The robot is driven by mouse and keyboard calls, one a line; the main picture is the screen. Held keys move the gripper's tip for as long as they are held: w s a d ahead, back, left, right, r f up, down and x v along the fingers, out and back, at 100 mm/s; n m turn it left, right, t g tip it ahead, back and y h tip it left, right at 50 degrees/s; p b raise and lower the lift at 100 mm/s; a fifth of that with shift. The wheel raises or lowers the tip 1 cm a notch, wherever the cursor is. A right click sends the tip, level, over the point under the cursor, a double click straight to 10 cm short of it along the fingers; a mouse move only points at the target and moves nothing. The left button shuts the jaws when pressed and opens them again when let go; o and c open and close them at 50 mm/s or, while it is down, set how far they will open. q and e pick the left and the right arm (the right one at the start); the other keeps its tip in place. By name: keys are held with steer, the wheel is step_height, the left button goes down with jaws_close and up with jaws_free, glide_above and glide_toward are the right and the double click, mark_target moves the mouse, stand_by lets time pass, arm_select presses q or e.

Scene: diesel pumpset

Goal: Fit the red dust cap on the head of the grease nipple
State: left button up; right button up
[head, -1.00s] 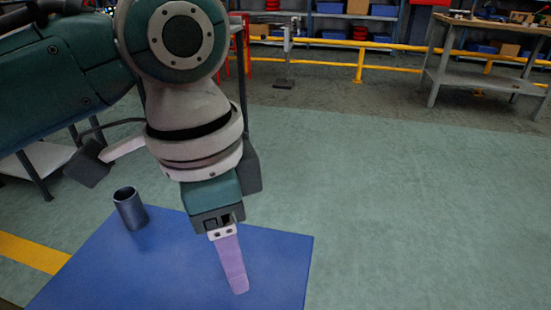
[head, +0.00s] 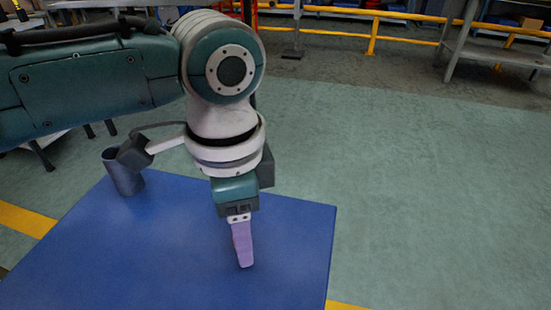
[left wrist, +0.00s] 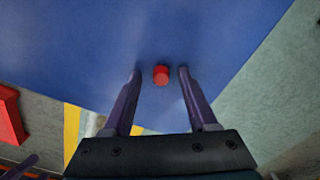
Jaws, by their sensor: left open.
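The red dust cap (left wrist: 160,75) stands on the blue mat in the left wrist view, between the two fingertips and apart from both. My left gripper (left wrist: 158,73) is open around it, with a clear gap on each side. In the head view my left gripper (head: 244,264) points down over the blue mat (head: 130,260). The cap cannot be seen in the head view. No grease nipple can be made out in either view. My right gripper is not in view.
A dark grey cylinder (head: 120,178), open at the top, stands at the mat's back left, partly behind my arm's wrist part. A red object (left wrist: 11,116) shows at the left wrist view's edge. The mat around the gripper is mostly clear. A workbench (head: 475,50) and yellow rail (head: 372,38) stand far back.

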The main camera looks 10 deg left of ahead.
arm_select(q)
steer(key=shift+w, duration=0.1)
steer(key=shift+c, duration=0.3)
jaws_close()
